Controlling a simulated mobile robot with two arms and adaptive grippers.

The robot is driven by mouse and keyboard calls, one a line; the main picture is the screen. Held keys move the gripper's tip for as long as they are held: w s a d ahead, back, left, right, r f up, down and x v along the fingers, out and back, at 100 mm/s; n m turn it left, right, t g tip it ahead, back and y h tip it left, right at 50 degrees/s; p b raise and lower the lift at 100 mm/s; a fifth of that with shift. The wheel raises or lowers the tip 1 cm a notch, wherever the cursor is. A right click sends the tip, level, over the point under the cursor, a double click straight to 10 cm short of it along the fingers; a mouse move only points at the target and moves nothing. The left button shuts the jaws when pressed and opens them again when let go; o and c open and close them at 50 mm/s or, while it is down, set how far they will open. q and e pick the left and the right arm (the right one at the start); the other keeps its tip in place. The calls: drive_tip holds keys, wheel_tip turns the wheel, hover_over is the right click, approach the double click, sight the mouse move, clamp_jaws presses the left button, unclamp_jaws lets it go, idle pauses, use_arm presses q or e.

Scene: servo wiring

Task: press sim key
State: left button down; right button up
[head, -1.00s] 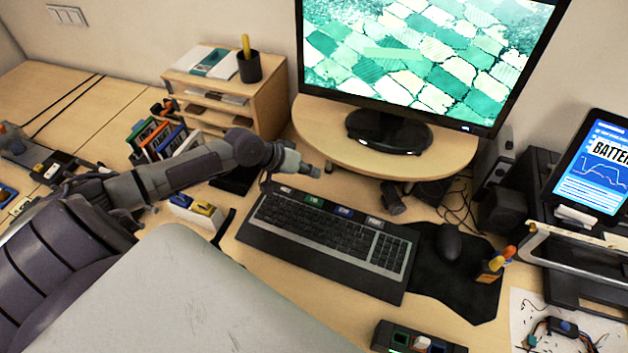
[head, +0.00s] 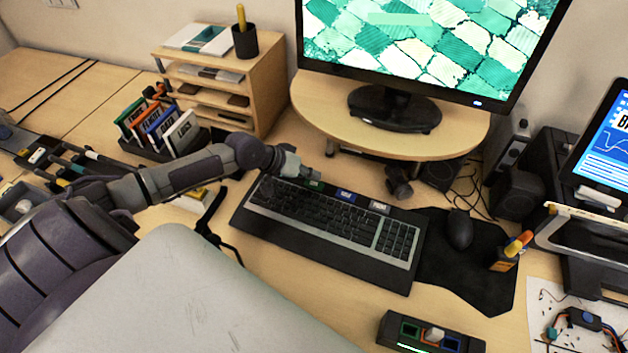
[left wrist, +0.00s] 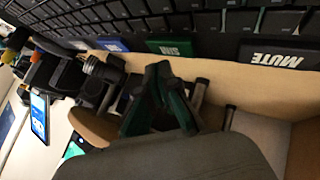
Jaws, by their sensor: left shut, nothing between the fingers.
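The sim key (left wrist: 172,47) is a green key marked SIM, in a row of wide labelled keys along the keyboard's far edge. It also shows as a small green patch in the head view (head: 314,184), partly hidden by the gripper. My left gripper (head: 318,176) is at the keyboard's far edge, close to the green key, with its fingers shut and empty. In the left wrist view its fingers (left wrist: 160,72) are together, just short of the sim key; I cannot tell whether they touch it. My right gripper is not in view.
A MUTE key (left wrist: 275,54) and a blue key (left wrist: 113,45) flank the sim key. The black keyboard (head: 320,253) lies before a monitor stand (head: 460,145). A mouse (head: 459,229) is to its right. A wooden organizer (head: 262,85) and a book rack (head: 160,150) stand left.

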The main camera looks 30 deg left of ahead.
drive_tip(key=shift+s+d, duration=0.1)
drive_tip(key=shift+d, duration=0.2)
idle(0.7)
use_arm(q)
drive_tip(key=shift+f, duration=0.1)
drive_tip(key=shift+f, duration=0.35)
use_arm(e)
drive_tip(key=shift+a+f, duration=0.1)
use_arm(q)
drive_tip(key=shift+f+b, duration=0.3)
drive_tip(key=shift+f, duration=0.05)
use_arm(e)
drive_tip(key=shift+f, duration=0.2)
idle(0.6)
use_arm(q)
drive_tip(key=shift+r, duration=0.1)
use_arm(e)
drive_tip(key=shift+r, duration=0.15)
use_arm(q)
drive_tip(key=shift+r+p, duration=0.7)
drive_tip(key=shift+p, duration=0.15)
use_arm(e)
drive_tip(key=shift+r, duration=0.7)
